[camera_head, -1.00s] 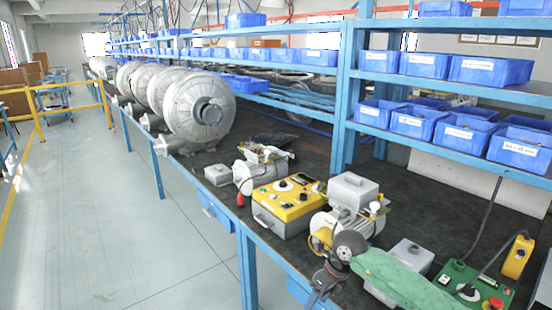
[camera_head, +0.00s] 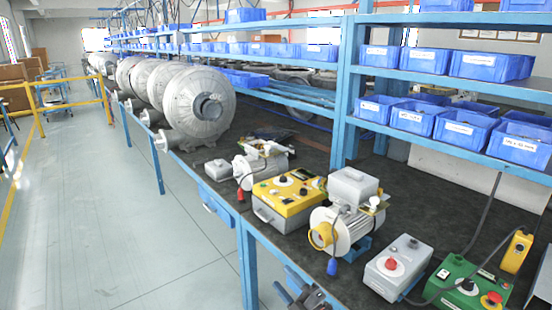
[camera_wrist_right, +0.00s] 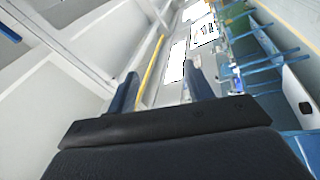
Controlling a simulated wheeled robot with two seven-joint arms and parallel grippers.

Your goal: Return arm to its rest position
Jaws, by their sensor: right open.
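My right gripper (camera_head: 298,288) shows at the bottom edge of the head view, in front of the bench's front edge and low down. Only its dark end is in the picture; the rest of the arm is out of frame. In the right wrist view its two dark fingers (camera_wrist_right: 162,88) stand apart with nothing between them. My left gripper is in neither view.
The bench (camera_head: 235,232) holds a yellow control box (camera_head: 288,205), a motor with a yellow end (camera_head: 335,230), a grey box with a red button (camera_head: 398,268) and a green box (camera_head: 465,290). Blue shelves (camera_head: 346,110) stand behind. The floor (camera_head: 100,220) at left is clear.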

